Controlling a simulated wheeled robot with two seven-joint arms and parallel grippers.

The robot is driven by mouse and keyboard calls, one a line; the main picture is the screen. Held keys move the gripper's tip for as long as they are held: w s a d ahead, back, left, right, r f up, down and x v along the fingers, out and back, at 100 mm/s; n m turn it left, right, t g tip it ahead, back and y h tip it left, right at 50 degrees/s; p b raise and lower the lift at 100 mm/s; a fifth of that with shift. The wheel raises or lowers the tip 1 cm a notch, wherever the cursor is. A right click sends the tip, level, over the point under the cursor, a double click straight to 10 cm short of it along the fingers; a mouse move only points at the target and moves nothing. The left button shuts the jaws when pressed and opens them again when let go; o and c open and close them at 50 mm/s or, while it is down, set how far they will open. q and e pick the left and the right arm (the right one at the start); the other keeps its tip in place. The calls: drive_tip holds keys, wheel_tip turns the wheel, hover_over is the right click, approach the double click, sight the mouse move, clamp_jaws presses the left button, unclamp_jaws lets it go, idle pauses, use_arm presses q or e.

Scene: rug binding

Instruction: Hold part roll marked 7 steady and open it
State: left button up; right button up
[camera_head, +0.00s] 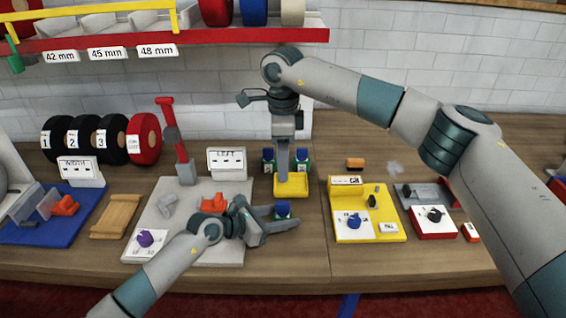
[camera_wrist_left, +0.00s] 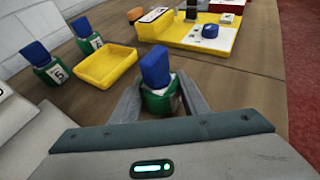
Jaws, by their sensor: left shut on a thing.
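My left gripper (camera_head: 284,216) is shut on a small green part roll with a blue top (camera_head: 282,208), low over the wooden bench. In the left wrist view the roll (camera_wrist_left: 160,98) stands nearly upright between the two fingers, its blue top leaning a little. A white label shows in part, but I cannot read its number. My right gripper (camera_head: 283,172) points down over the yellow tray (camera_head: 291,190), in front of two similar rolls. It is seen edge-on, so its opening is unclear, and it appears to hold nothing. The tray looks empty in the left wrist view (camera_wrist_left: 108,68).
Rolls marked 5 (camera_wrist_left: 40,63) and 6 (camera_wrist_left: 88,38) stand behind the tray. A grey board (camera_head: 190,250) with a red-handled lever lies to the left. A yellow board (camera_head: 380,228) and a red-and-white box (camera_head: 434,222) lie to the right.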

sight(283, 202)
drive_tip(key=shift+f, duration=6)
drive_tip(key=shift+c, duration=0.3)
clamp_jaws()
drive_tip(key=shift+r, duration=0.4)
drive_tip(key=shift+r, duration=0.7)
drive_tip(key=shift+r, duration=0.15)
